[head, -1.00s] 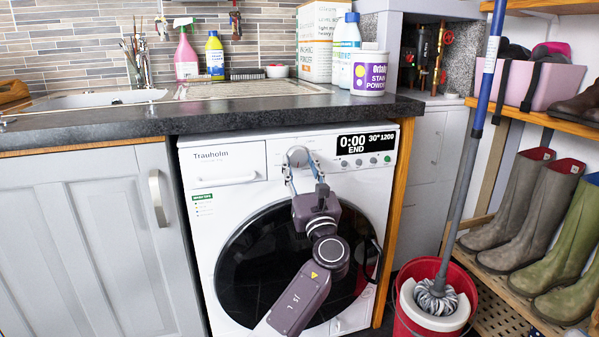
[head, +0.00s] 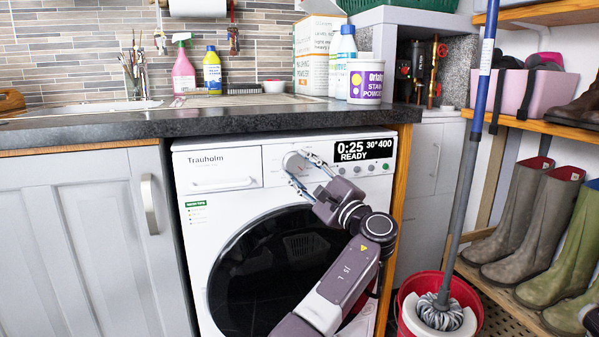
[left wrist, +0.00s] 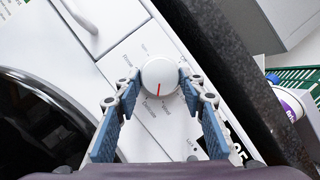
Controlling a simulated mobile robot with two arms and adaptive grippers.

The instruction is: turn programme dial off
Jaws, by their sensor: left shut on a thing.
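The white washing machine (head: 190,235) stands under the dark worktop. Its round programme dial (head: 291,160) is left of the display (head: 365,149), which reads 0:25, 30°, 400 and READY. My left gripper (head: 296,164) is shut on the dial, its arm reaching up from the lower right. In the left wrist view the dial (left wrist: 160,74) sits between the two blue-padded fingers (left wrist: 159,82). Its red mark points down in that picture, towards printed labels too small to read surely. My right gripper is not in view.
The worktop edge (head: 100,128) overhangs just above the dial. A red mop bucket (head: 408,310) with a leaning mop (head: 468,160) stands at the machine's right. Boots (head: 513,205) stand on the rack at far right. Bottles and a stain powder tub (head: 366,84) stand on the worktop.

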